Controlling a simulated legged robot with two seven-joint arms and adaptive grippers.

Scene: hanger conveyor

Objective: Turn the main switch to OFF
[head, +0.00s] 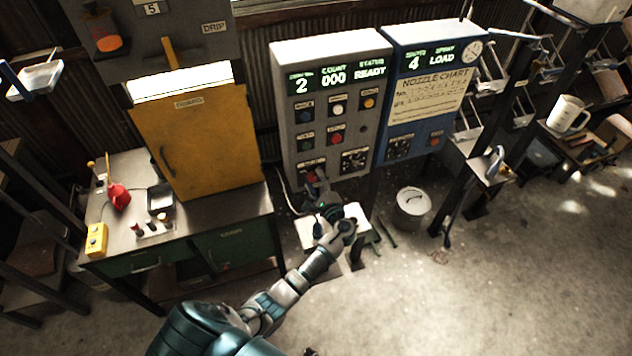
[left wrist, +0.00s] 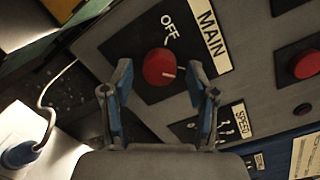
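The main switch is a round red knob (left wrist: 160,67) on a black plate of the grey control panel (head: 343,62). In the left wrist view the plate carries an OFF label above the knob and a MAIN label beside it. A pale mark on the knob points toward the right, away from the OFF label. My left gripper (left wrist: 160,95) is open, with one finger on each side of the knob in the picture; I cannot tell whether they touch it. In the head view my left gripper (head: 318,190) is at the panel's lower left corner. My right gripper is not in view.
A blue panel (head: 430,75) with a nozzle chart adjoins the grey panel on the right. A yellow guard door (head: 200,135) and metal bench (head: 205,215) stand to the left. A bucket (head: 411,203) stands on the floor.

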